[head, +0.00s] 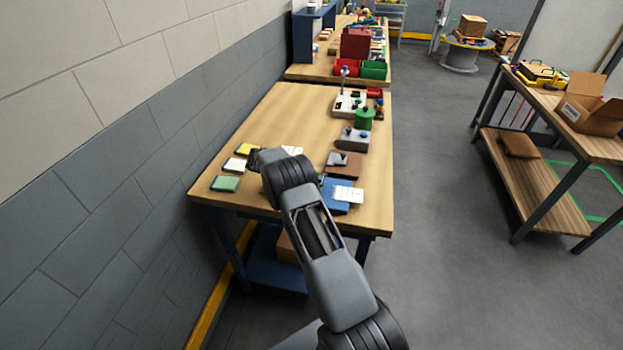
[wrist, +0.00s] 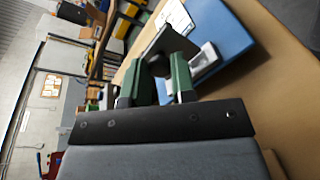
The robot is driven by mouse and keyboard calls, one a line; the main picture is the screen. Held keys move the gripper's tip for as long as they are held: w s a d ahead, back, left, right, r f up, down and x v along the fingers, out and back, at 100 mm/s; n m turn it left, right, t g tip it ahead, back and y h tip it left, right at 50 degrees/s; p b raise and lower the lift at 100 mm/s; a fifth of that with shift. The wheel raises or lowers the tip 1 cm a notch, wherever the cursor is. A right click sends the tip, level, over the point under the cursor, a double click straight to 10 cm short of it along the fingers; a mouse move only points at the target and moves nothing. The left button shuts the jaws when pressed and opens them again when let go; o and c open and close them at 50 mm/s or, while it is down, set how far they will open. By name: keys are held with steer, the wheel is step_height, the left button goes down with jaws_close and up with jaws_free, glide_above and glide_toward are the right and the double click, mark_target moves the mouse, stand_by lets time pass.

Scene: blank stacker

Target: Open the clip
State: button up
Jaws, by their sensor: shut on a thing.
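A blue clipboard (head: 332,205) with a white sheet (head: 349,194) lies near the front right of the workbench. In the wrist view the blue board (wrist: 236,35) and its sheet (wrist: 176,18) fill the upper right. My gripper (wrist: 161,78) has two green fingers at the board's clip end. They are shut on a dark flat piece of the clip (wrist: 168,42), which stands tilted up from the board. A pale metal part (wrist: 206,57) shows beside the right finger. In the head view my arm hides the fingers and most of the clip.
Yellow, white and green pads (head: 226,184) lie at the bench's left. Behind the clipboard stand a brown block (head: 344,164), a grey block (head: 352,139) and a green round container (head: 364,119). The middle of the workbench (head: 300,115) is clear. A wall runs along the left.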

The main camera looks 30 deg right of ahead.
stand_by(0.3)
steer(key=o, duration=0.9)
